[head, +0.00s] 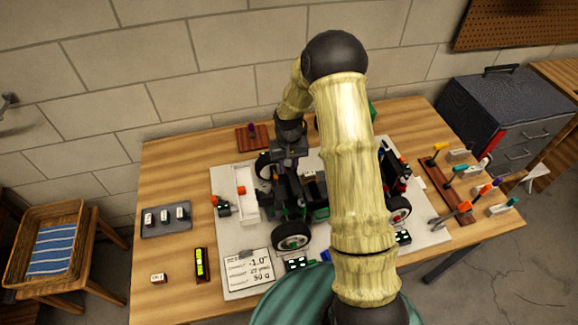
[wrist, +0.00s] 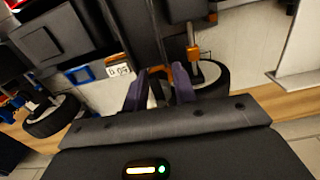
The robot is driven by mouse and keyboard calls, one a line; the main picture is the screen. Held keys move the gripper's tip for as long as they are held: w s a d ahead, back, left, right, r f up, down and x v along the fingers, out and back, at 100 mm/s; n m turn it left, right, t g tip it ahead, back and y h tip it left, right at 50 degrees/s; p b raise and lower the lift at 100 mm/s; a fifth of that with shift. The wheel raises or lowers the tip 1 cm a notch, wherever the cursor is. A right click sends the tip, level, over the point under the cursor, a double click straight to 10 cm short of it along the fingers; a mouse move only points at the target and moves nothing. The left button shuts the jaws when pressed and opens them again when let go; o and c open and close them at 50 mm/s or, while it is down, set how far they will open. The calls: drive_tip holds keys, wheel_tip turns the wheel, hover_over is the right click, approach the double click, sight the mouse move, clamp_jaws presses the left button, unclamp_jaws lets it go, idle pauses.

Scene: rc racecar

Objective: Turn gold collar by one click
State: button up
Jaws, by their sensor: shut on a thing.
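The black car stands on the pale mat in the head view, with a front wheel (head: 292,236) showing. My gripper (head: 288,157) is over its left part, pointing down; my arm hides much of the car. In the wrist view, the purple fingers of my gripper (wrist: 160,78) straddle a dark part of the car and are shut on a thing. A gold-orange piece (wrist: 181,74) shows right by the right fingertip; it looks like the gold collar, mostly hidden. Another gold cylinder (wrist: 193,53) sits on a shaft close to a wheel (wrist: 205,76).
A small number tag (wrist: 120,70) lies left of the fingers. A white card (head: 247,272) with writing lies at the mat's front. A grey tray (head: 166,220) with small blocks is at left, and a tool rack (head: 440,178) at right.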

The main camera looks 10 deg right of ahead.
drive_tip(key=shift+m, duration=0.6)
drive_tip(key=o, duration=1)
drive_tip(key=shift+r, duration=0.55)
wheel_tip(320, 180, up, 16)
drive_tip(key=b, duration=0.1)
drive_tip(key=shift+r, duration=0.15)
